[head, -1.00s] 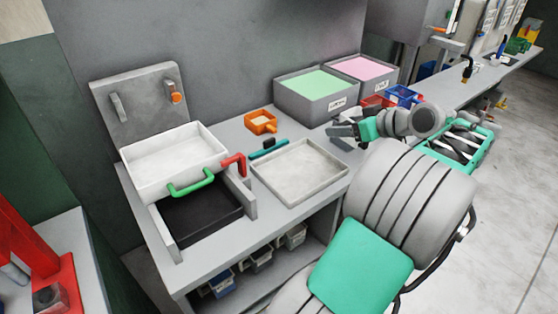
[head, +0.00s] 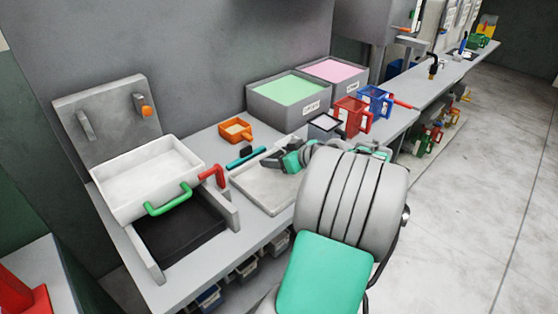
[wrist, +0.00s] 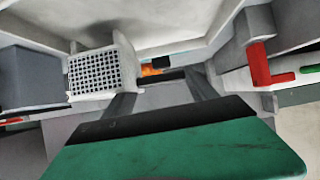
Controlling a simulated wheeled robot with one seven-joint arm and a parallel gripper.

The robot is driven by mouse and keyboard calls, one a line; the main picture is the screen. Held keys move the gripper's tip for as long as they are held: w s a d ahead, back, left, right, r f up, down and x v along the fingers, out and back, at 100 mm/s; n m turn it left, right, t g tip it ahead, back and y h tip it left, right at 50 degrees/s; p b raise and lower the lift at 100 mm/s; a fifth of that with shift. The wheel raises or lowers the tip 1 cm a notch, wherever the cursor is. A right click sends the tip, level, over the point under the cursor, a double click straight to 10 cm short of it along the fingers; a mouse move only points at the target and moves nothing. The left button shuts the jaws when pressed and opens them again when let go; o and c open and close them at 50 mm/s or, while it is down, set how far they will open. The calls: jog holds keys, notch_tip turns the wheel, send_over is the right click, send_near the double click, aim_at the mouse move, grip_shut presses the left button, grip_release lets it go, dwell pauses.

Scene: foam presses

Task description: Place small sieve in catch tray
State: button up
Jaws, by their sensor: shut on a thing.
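My gripper (head: 277,157) is above the grey, shallow catch tray (head: 247,193) on the bench. In the wrist view, a small pale sieve with a square-holed mesh (wrist: 102,74) is at the fingertips, beside the left dark finger. My gripper is shut on the sieve, though the exact spot where the fingers hold it is hard to make out. In the head view the sieve is too small and covered to tell apart. My arm hides the right part of the tray.
A white box with a green handle (head: 168,199) stands left, with a red lever (head: 213,175) beside it. An orange scoop (head: 236,130) and a teal-and-black tool (head: 246,155) lie behind the tray. Bins of green (head: 290,88) and pink material stand behind. Red (head: 351,116) and blue containers are right.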

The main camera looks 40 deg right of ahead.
jog(key=shift+d+f, duration=0.1)
jog(key=shift+f, duration=0.85)
jog(key=o, duration=1.4)
jog(key=shift+o, duration=0.2)
jog(key=shift+s+r, duration=0.1)
jog(key=shift+s, duration=0.05)
jog(key=v, duration=1.2)
jog(key=shift+b, duration=0.35)
